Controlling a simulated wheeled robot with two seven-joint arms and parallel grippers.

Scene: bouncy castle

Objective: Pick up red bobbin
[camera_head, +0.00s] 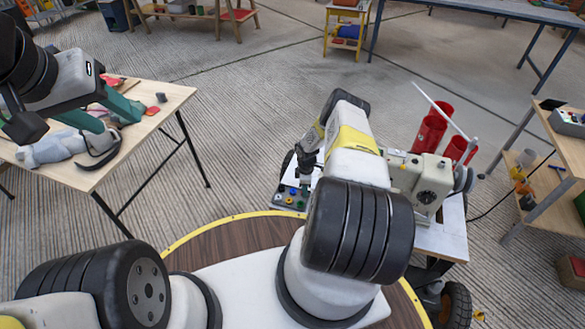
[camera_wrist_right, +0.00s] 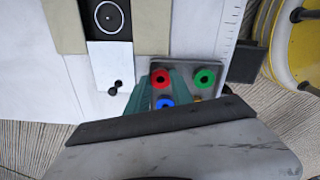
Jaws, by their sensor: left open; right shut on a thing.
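In the right wrist view the red bobbin (camera_wrist_right: 161,78) sits at the upper left of a grey bobbin tray (camera_wrist_right: 213,68). The green fingers of my right gripper (camera_wrist_right: 161,84) are shut on it from both sides. It appears still at the tray; any lift is hard to tell. A green bobbin (camera_wrist_right: 205,78) and a blue bobbin (camera_wrist_right: 167,104) are beside it. In the head view the tray (camera_head: 283,206) shows beside my right arm, and the right fingers are not clear. My left gripper (camera_head: 112,114) is open over the left table.
The left table (camera_head: 165,92) holds cloth-like items and small objects. A shelf unit (camera_head: 555,200) stands at right. Open floor lies between the tables.

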